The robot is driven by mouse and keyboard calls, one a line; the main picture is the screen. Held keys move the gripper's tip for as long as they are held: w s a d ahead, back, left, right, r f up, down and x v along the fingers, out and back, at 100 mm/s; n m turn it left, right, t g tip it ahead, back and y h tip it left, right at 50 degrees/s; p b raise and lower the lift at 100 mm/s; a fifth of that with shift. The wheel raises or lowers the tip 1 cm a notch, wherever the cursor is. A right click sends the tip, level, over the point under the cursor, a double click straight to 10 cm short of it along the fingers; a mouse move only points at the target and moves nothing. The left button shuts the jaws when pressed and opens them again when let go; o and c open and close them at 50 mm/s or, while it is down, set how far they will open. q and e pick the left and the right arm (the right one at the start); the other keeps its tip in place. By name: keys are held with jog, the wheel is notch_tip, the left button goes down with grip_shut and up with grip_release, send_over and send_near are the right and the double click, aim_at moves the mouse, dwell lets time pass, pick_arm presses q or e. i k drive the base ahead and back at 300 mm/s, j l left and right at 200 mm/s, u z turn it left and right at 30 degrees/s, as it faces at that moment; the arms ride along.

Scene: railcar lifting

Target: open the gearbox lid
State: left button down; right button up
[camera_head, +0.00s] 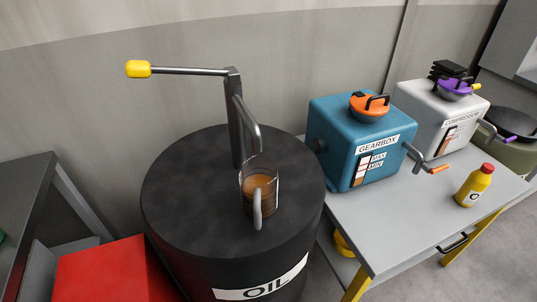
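The gearbox (335,130) is a blue-teal box labelled GEARBOX, standing on the grey table with a sight gauge on its front. Its orange lid (369,106) with a black handle sits on top of the box and looks seated on its opening. An orange-tipped lever (425,160) sticks out at the gearbox's right side. Neither of my grippers shows in the head view.
A black oil drum (190,190) with a yellow-handled pump (237,115) stands in front. A glass cup (259,190) with brown liquid sits on it. A white compressor (415,105) with a purple lid and a yellow bottle (474,186) share the table (400,225).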

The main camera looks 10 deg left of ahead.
aim_at(364, 103)
jog(key=i+l, duration=0.1)
jog(key=l, duration=0.25)
jog(key=i+l, duration=0.15)
jog(key=l, duration=0.2)
jog(key=i+l+z, duration=0.1)
jog(key=l, duration=0.3)
jog(key=i+l, duration=0.15)
jog(key=l, duration=0.2)
jog(key=i+l, duration=0.1)
jog(key=l, duration=0.25)
jog(key=z, duration=0.05)
